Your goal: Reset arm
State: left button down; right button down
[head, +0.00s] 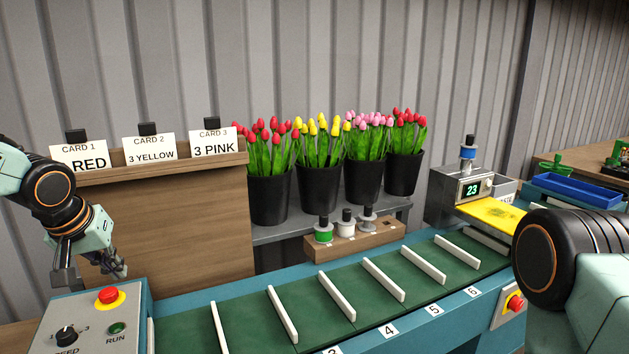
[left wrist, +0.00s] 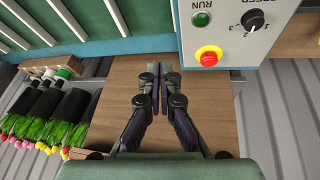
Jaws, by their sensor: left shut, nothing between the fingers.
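My left gripper (head: 95,272) hangs at the left, above and behind the control box (head: 100,318). In the left wrist view the left gripper (left wrist: 161,70) has its fingers together with nothing between them, over a brown wooden surface. My right arm enters at the right edge; its gripper is out of view. Black buckets of red (head: 268,198), yellow (head: 319,188), pink (head: 363,182) and red (head: 403,173) tulips stand on a grey shelf behind the belt.
A green conveyor belt (head: 325,308) with white dividers runs across the front. A wooden cabinet (head: 180,235) with order cards stands behind the left gripper.

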pick_arm(q)
jog(key=d+f+m+t+h, duration=0.2)
jog(key=d+f, duration=0.3)
jog(key=d, duration=0.4)
jog(key=s+d+f+b, duration=0.1)
jog(key=s+d+f, duration=0.2)
jog(key=f, duration=0.3)
jog(key=s+d+f+b, duration=0.2)
jog(key=s+d+f, duration=0.1)
jog(key=f, duration=0.4)
jog(key=s+f+g+b, duration=0.1)
jog(key=s+f+g, duration=0.1)
jog(key=s+f, duration=0.4)
jog(key=s+f+m+g+y+b, duration=0.1)
jog(key=s+f+g, duration=0.1)
jog(key=s+f, duration=0.5)
jog(key=s+f+g+y+b, duration=0.1)
jog(key=s+f+g, duration=0.2)
jog(key=s, duration=1.3)
notch_tip(320, 180, down, 4)
jog(key=shift+d+r, duration=0.2)
jog(key=shift+d, duration=0.1)
jog(key=shift+w, duration=0.15)
